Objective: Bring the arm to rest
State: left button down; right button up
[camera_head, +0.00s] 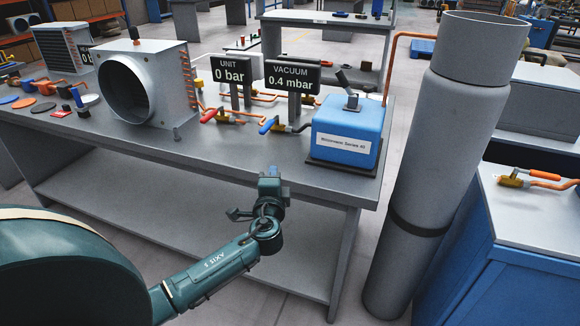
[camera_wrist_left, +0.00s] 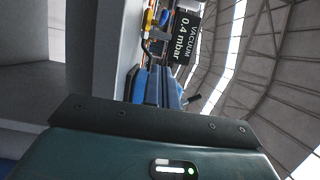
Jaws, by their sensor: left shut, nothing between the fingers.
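My left arm comes in from the lower left in the head view. Its left gripper (camera_head: 271,174) is shut and empty, in front of the long grey workbench (camera_head: 230,160) near its front edge. The blue vacuum pump (camera_head: 345,132) sits on the bench's right end, beyond and to the right of the gripper, apart from it. In the left wrist view, the picture is turned sideways, and the vacuum display (camera_wrist_left: 184,38) reads 0.4 mbar. My right gripper is not in view.
A fan unit (camera_head: 150,85) and the unit display (camera_head: 231,72), reading 0 bar, stand on the bench. Red and blue valve handles are near the displays. A tall grey cylinder (camera_head: 425,150) stands right of the bench. A blue cabinet (camera_head: 525,240) is farther right.

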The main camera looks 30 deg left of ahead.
pick_arm(q)
jog(key=s+d+f+n+g+h+p, duration=0.25)
jog(key=s+d+f+h, duration=0.45)
jog(key=s+d+f, duration=0.45)
jog(key=s+d+n+g+h+p, duration=0.2)
jog(key=s+d+n+h, duration=0.3)
jog(key=s+d, duration=0.6)
jog(key=s+n, duration=0.1)
jog(key=s, duration=0.1)
jog(key=shift+s+d+h, duration=0.3)
jog(key=shift+s+d, duration=0.1)
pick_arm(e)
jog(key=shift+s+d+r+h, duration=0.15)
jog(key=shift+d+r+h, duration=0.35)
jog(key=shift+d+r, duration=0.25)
pick_arm(q)
jog(key=shift+f, duration=0.15)
